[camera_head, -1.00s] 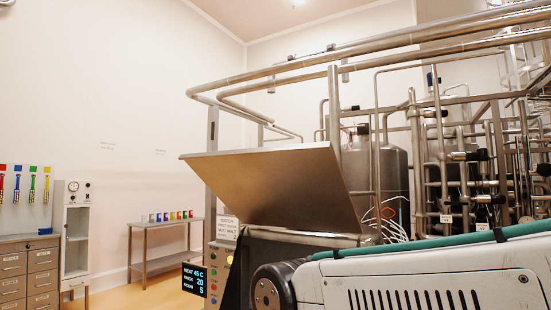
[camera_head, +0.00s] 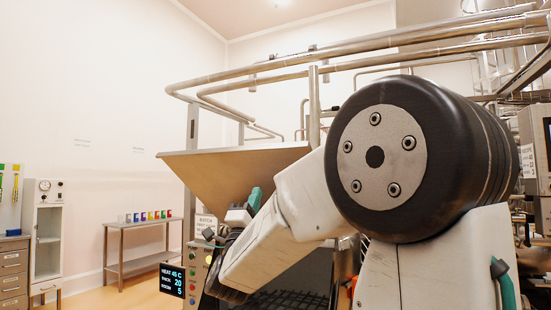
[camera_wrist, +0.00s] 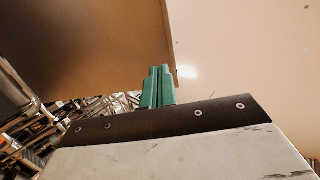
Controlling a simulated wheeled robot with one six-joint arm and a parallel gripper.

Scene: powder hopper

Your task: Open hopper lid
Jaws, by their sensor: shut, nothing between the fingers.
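The hopper lid (camera_head: 215,170) is a large brownish metal plate. It stands raised and tilted above the hopper (camera_head: 285,298), whose dark grid shows low in the head view behind my arm. My gripper (camera_head: 254,198) has green fingers and is in front of the lid's lower part. In the wrist view, my gripper (camera_wrist: 158,72) is shut and empty, its fingertips at the edge of the lid (camera_wrist: 90,45). I cannot tell whether they touch it. My arm hides the lid's right side and much of the hopper.
A control panel with buttons and a display (camera_head: 172,281) stands left of the hopper. Metal pipes (camera_head: 300,75) run above the lid. A side table (camera_head: 140,225) with small coloured items, a white cabinet (camera_head: 47,235) and drawers (camera_head: 14,270) stand at left. Floor between them is open.

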